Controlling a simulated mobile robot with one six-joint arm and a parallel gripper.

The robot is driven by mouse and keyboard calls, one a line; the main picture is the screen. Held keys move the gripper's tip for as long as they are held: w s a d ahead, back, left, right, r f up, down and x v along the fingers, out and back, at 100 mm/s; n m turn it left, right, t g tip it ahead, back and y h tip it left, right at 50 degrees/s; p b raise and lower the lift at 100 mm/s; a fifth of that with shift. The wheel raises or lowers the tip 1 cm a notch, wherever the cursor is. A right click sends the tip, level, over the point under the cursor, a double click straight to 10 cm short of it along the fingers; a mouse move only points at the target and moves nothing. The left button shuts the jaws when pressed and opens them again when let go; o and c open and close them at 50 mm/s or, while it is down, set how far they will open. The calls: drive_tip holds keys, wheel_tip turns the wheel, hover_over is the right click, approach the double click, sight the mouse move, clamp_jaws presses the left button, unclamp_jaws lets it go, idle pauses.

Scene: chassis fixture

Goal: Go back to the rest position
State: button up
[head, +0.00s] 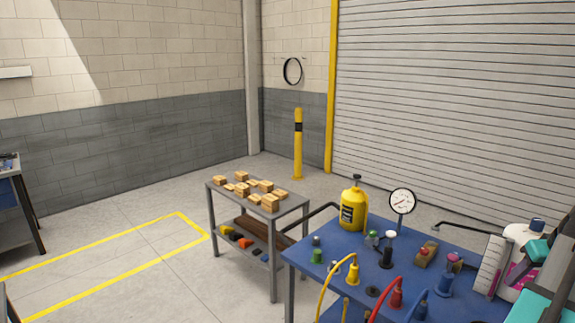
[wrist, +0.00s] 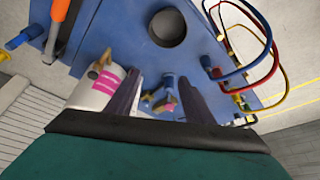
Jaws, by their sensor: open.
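My gripper (wrist: 159,78) shows in the wrist view as two dark fingers standing apart, with a gap between them. Nothing is visibly held. Beyond the gap are small blue fittings (wrist: 152,103) and a small pinkish piece on the blue bench (wrist: 110,45); I cannot tell how far they are from the fingertips. In the head view, teal parts of my arm (head: 540,285) cut into the lower right edge, over the right end of the bench (head: 335,245).
A white container with a pink label (head: 518,238) stands near my arm. The bench also bears a yellow bottle (head: 353,212), a dial gauge (head: 402,201), knobs and looping cables (head: 332,278). A grey cart (head: 222,203) with wooden blocks stands behind.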

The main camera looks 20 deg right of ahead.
drive_tip(key=w+a+f+n+y+b, duration=0.1)
drive_tip(key=w+a+f+n+y, duration=0.1)
drive_tip(key=w+a+f, duration=0.65)
drive_tip(key=w+a+f+n+y+b, duration=0.2)
drive_tip(key=w+a+f, duration=0.3)
drive_tip(key=w+f, duration=0.6)
drive_tip(key=w+a+f+n+g+y+b, duration=0.15)
drive_tip(key=w+a+f, duration=0.25)
drive_tip(key=a+f, duration=0.6)
drive_tip(key=w+a+f+n+g+b, duration=0.1)
drive_tip(key=w+a+f+n+g, duration=0.1)
drive_tip(key=w+a+f, duration=0.55)
drive_tip(key=s+a+f+n+g+b, duration=0.15)
drive_tip(key=s+a+f, duration=0.35)
drive_tip(key=a+f, duration=0.6)
drive_tip(key=s+a+f+n+g+b, duration=0.1)
drive_tip(key=s+a+f+g, duration=0.2)
drive_tip(key=s+a+f, duration=0.75)
drive_tip(key=s+a+f+m+g+h+b, duration=0.1)
drive_tip(key=s+a+f+m+h, duration=0.2)
drive_tip(key=s+a+f, duration=0.6)
drive_tip(key=shift+s+a+f+b, duration=0.4)
drive_tip(key=shift+s+a, duration=0.1)
drive_tip(key=shift+a, duration=0.6)
